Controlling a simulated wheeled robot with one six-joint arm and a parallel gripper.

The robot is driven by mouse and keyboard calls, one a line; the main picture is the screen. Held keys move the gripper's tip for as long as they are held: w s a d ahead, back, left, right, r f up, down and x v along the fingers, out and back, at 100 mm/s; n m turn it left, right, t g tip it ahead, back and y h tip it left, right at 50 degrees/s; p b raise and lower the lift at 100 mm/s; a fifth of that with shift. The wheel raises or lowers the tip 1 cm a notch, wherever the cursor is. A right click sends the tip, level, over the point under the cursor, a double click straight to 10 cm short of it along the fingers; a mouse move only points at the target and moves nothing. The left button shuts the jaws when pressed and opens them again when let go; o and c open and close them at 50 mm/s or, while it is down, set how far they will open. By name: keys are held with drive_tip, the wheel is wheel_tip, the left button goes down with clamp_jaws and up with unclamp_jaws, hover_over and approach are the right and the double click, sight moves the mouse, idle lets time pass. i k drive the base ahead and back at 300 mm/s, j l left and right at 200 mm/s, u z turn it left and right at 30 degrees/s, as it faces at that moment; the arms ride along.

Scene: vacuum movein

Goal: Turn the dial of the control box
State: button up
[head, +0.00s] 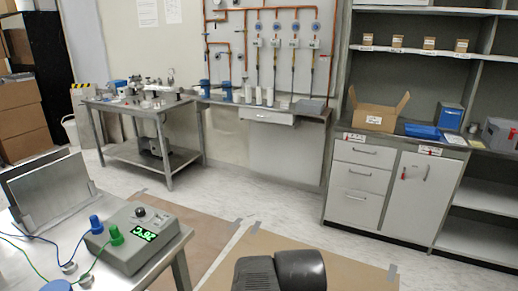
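The control box (135,243) is a grey-green box on the metal table at the lower left. A small black dial (140,212) sits on its sloping top, toward the back. A green lit display (144,235) is on the same face; its digits are too small to read surely. A blue plug (96,224) and a green plug (115,235) stand at its left side, with wires running left. My gripper's fingers are not in view; only a dark rounded part, likely of my arm, shows at the bottom middle, apart from the box.
A metal plate (48,190) stands upright behind the box on the same table (168,262). Open floor lies beyond it, with brown sheets (200,222) taped down. A workbench (150,110) is at the back left; a cabinet (385,190) with an open carton (375,118) stands right.

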sight(140, 212)
drive_tip(key=i, duration=0.2)
drive_tip(key=k+u, duration=0.1)
drive_tip(key=u, duration=1.2)
